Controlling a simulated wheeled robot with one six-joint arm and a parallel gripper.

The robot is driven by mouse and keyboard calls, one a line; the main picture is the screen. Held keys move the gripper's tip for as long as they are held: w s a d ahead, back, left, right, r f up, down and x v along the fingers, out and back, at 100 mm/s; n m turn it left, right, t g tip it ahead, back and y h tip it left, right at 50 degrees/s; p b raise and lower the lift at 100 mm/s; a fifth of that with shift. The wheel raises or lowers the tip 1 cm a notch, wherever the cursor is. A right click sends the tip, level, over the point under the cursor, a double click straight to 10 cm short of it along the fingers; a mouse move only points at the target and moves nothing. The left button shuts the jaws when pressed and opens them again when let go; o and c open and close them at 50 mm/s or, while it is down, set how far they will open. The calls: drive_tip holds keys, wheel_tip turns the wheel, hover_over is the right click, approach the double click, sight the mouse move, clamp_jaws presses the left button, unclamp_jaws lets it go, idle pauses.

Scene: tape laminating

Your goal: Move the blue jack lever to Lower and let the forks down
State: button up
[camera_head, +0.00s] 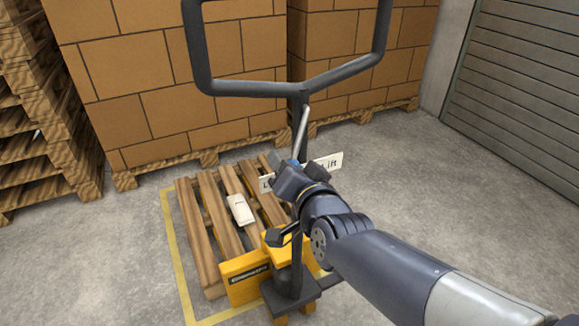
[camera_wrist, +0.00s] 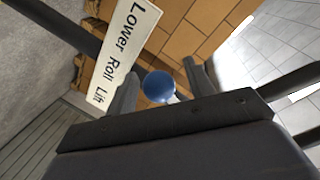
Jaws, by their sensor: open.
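The blue knob (camera_wrist: 158,86) of the jack lever sits between the two fingers of my gripper (camera_wrist: 163,85) in the wrist view. The fingers are open, with a gap visible around the knob. In the head view a little of the blue knob (camera_head: 294,162) shows at my gripper (camera_head: 287,171), below the thin grey lever rod (camera_head: 301,130). A white label (camera_wrist: 122,45) reads Lower, Roll, Lift. In the head view my gripper hides the middle of the label (camera_head: 328,164). The yellow pallet jack (camera_head: 247,278) stands at the pallet, whose slats hide its forks.
The wooden pallet (camera_head: 207,225) carries a small white box (camera_head: 242,209). The jack's dark handle loop (camera_head: 250,88) rises above my gripper. Stacked cartons (camera_head: 150,90) stand behind, and piled pallets (camera_head: 45,150) at left. Open floor (camera_head: 430,190) lies to the right, before a grey shutter (camera_head: 520,90).

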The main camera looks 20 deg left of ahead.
drive_tip(key=p+v, duration=0.3)
drive_tip(key=v, duration=0.7)
drive_tip(key=shift+s+d, duration=0.3)
drive_tip(key=b+x, duration=0.3)
drive_tip(key=x, duration=0.7)
drive_tip(key=shift+w+a, duration=0.25)
drive_tip(key=shift+w, duration=0.05)
drive_tip(key=shift+d, duration=0.1)
